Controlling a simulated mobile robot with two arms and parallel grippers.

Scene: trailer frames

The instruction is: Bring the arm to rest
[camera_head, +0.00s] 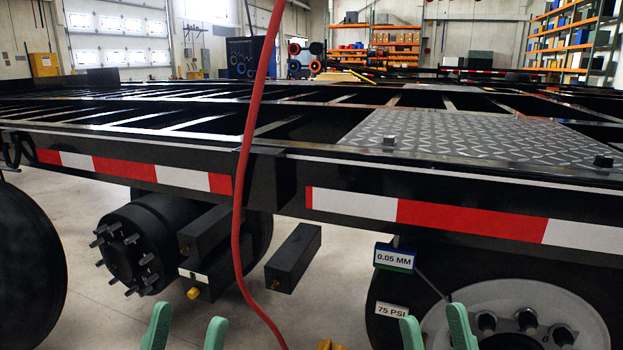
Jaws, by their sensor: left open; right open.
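My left gripper (187,336) shows at the bottom edge, left of centre. Its two green fingertips stand apart with nothing between them. My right gripper (436,335) shows at the bottom edge, right of centre, its green fingertips also apart and empty. It is in front of the wheel with the light hub (510,300). Both grippers are below the trailer frame's side rail (270,185). The arms behind the fingertips are out of view.
A red hose (243,180) hangs from top to bottom between the grippers. The black trailer frame with red-white tape (370,205) spans the view. A hub with studs (125,255) and black boxes (293,258) sit below it. Labels (394,258) hang near the right wheel. Shelves (575,35) stand far back.

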